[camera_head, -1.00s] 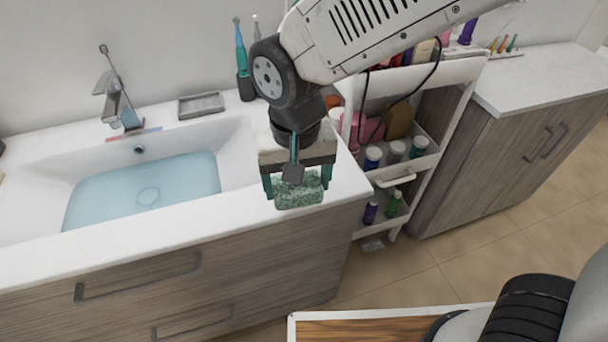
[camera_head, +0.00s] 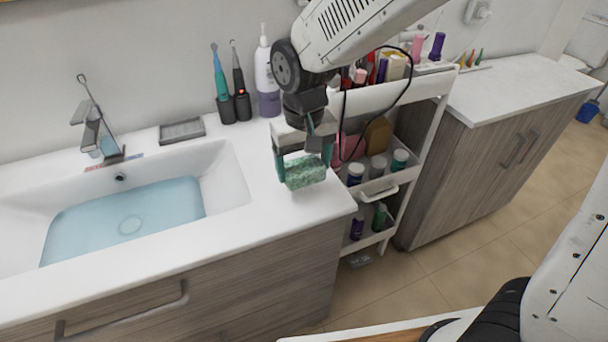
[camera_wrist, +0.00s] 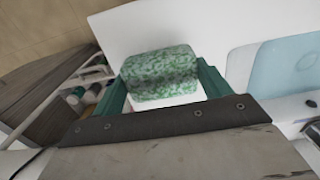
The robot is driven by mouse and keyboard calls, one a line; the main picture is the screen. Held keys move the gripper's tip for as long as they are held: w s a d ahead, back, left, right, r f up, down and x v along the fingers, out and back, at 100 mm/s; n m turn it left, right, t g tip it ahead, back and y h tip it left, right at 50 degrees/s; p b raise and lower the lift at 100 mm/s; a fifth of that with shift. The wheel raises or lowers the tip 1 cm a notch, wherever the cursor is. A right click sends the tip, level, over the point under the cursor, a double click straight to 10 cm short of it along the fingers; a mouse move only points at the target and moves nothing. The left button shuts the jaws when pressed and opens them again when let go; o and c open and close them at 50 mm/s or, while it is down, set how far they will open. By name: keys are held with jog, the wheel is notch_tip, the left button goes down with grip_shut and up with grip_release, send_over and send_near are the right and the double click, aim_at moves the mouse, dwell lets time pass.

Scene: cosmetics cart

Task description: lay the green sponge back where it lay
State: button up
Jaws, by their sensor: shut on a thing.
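The green speckled sponge (camera_head: 304,172) is between the two teal fingers of my gripper (camera_head: 303,160), which is shut on it. It is over the right end of the white sink counter (camera_head: 285,215), close to the counter's right edge. I cannot tell for sure whether its underside touches the counter. In the wrist view the sponge (camera_wrist: 160,74) lies between the fingertips, with white counter around it.
The water-filled basin (camera_head: 215,160) is to the left. A grey soap dish (camera_head: 182,130), toothbrushes (camera_head: 220,75) and a white-and-purple bottle (camera_head: 266,75) stand along the wall. The cosmetics cart (camera_head: 385,183) with several bottles is close on the right.

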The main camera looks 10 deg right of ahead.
aim_at(304, 177)
jog(key=shift+f, duration=1.75)
jog(key=shift+f, duration=0.15)
jog(key=o, duration=0.9)
notch_tip(304, 177, up, 12)
jog(key=shift+d+r, duration=0.1)
jog(key=shift+r, duration=0.1)
jog(key=s+d+r+m, duration=0.1)
jog(key=s+d, duration=0.5)
jog(key=d, duration=0.1)
jog(key=s+d+r+m, duration=0.1)
jog(key=s+d, duration=0.5)
jog(key=s, duration=0.1)
jog(key=s+d+r+m+t, duration=0.1)
jog(key=s+d, duration=0.5)
jog(key=d, duration=0.1)
jog(key=shift+s+d, duration=0.15)
jog(key=shift+d, duration=0.15)
